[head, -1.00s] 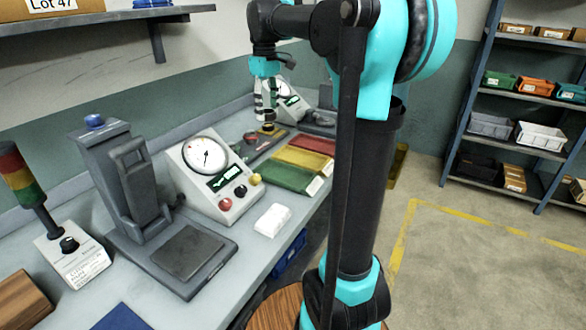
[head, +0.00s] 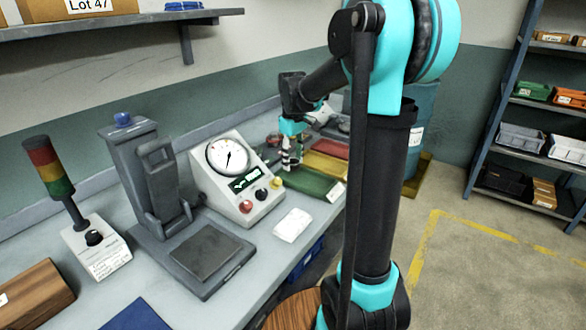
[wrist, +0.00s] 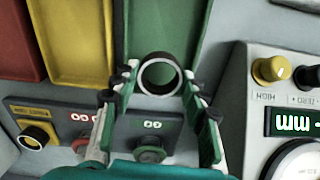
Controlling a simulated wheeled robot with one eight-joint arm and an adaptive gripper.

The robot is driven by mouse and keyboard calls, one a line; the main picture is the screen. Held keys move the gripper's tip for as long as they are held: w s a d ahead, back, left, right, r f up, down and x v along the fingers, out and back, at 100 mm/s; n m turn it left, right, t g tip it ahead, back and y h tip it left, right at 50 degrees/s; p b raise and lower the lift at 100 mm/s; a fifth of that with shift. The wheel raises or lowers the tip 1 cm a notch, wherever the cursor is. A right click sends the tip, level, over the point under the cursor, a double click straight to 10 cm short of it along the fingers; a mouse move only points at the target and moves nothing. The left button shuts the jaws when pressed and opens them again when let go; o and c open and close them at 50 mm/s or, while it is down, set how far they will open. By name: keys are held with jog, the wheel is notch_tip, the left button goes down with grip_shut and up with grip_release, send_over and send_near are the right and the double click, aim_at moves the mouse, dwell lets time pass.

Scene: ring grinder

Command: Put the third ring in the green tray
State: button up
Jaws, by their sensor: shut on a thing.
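My gripper (wrist: 158,92) is shut on a ring, dark outside with a bright metal rim (wrist: 143,84), held between the fingertips in the wrist view. Behind the ring is the green tray (wrist: 190,25), the one nearest the gauge of the three trays. In the head view my gripper (head: 291,165) is at the back end of the green tray (head: 315,186), and the ring is too small to make out. I cannot tell how high the ring is above the tray.
The yellow tray (wrist: 75,30) and red tray (wrist: 15,40) lie alongside. The dial gauge box (head: 235,180) stands close beside my gripper. A white block (head: 292,225) lies on the bench in front.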

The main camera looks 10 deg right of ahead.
aim_at(293, 176)
jog(key=shift+f, duration=1.8)
jog(key=shift+f, duration=0.1)
jog(key=o, duration=1.1)
jog(key=shift+c, duration=0.2)
notch_tip(293, 176, up, 12)
